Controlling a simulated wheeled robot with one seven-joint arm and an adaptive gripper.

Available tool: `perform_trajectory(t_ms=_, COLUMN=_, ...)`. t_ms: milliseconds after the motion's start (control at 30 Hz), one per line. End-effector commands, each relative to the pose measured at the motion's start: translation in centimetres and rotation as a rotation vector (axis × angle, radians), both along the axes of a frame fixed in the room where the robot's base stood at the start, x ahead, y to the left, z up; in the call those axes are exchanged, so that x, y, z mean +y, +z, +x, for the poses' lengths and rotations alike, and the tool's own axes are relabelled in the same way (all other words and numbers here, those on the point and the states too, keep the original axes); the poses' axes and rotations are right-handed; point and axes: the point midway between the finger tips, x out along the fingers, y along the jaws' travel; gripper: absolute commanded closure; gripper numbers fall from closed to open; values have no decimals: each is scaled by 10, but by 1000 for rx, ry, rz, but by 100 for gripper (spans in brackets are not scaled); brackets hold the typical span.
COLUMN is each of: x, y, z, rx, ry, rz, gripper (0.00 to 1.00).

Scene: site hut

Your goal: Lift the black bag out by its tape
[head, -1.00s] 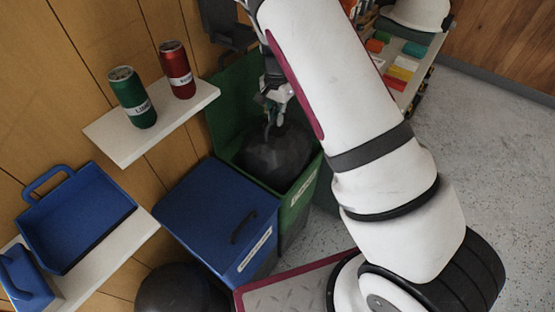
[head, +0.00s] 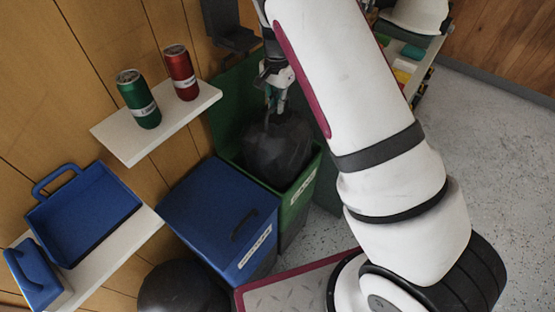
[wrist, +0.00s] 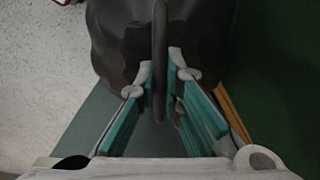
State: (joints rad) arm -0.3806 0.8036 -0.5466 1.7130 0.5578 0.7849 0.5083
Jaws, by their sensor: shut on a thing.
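My gripper (head: 272,108) is above the bag, shut on the tape. In the wrist view my gripper (wrist: 160,85) has a teal-lined finger on each side of the tape, with the bag (wrist: 215,40) just beyond. The bag's lower part is hidden inside the bin.
A blue lidded bin (head: 215,215) stands against the green bin's left side. A white shelf (head: 125,148) with a green can (head: 138,98) and a red can (head: 181,72) is at left. A dark round object (head: 180,290) is at the bottom. Floor is clear at right.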

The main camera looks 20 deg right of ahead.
Motion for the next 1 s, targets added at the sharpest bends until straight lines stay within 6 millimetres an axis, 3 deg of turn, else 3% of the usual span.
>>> perform_trajectory(t_ms=267, x=0, y=5, z=0, rx=-2, ry=0, rz=0, gripper=100)
perform_trajectory(t_ms=1000, x=0, y=56, z=0, rx=-2, ry=0, rz=0, gripper=100)
